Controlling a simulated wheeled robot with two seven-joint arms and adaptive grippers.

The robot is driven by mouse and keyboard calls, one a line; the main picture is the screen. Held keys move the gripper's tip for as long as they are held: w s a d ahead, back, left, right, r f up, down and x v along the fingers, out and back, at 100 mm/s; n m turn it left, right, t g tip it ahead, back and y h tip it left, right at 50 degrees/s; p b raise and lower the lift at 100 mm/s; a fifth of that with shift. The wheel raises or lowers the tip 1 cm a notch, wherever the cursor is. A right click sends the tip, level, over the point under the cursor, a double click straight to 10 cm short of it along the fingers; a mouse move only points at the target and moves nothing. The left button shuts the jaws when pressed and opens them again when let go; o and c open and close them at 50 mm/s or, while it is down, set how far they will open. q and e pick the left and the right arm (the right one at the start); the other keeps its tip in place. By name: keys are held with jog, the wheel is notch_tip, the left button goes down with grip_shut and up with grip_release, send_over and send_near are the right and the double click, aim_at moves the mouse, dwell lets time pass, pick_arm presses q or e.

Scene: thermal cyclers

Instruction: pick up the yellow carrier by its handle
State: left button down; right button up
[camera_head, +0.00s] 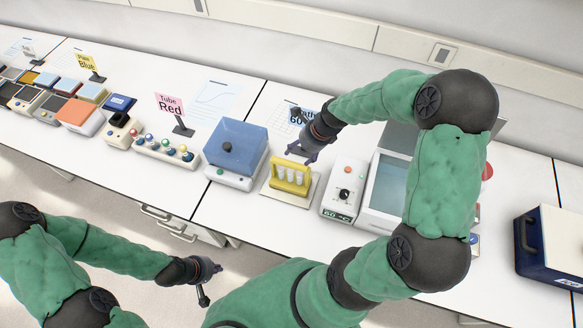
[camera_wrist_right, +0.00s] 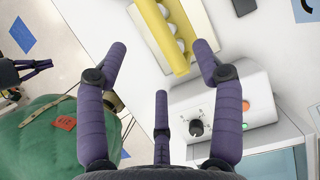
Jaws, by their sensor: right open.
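The yellow carrier (camera_head: 289,179) stands on a pale square plate (camera_head: 309,196) on the bench and holds several white-capped tubes. In the right wrist view its yellow handle bar (camera_wrist_right: 163,38) runs from the top down between the two outer fingertips. My right gripper (camera_head: 303,153) is open just above and behind the carrier. In the right wrist view its fingers (camera_wrist_right: 160,58) are spread around the bar's near end, with no clear contact. My left gripper (camera_head: 208,276) hangs in front of the bench with its fingers apart and empty; it also shows in the right wrist view (camera_wrist_right: 38,68).
A blue-lidded device (camera_head: 236,150) stands left of the carrier. A white control box (camera_head: 344,190) reading 60 °C and an open bath (camera_head: 388,185) stand close on its right. A dark blue box (camera_head: 550,245) sits far right.

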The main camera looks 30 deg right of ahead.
aim_at(291, 165)
jog(key=shift+s+a+f, duration=0.1)
jog(key=shift+a+f, duration=0.1)
jog(key=shift+f, duration=0.05)
jog(key=b+x, duration=0.1)
jog(key=x, duration=0.4)
jog(key=shift+a+f+b, duration=0.2)
jog(key=shift+f+b, duration=0.1)
jog(key=shift+f, duration=0.25)
jog(key=b+x, duration=0.1)
jog(key=x, duration=0.3)
jog(key=shift+s, duration=0.1)
jog(key=shift+f, duration=0.3)
grip_shut()
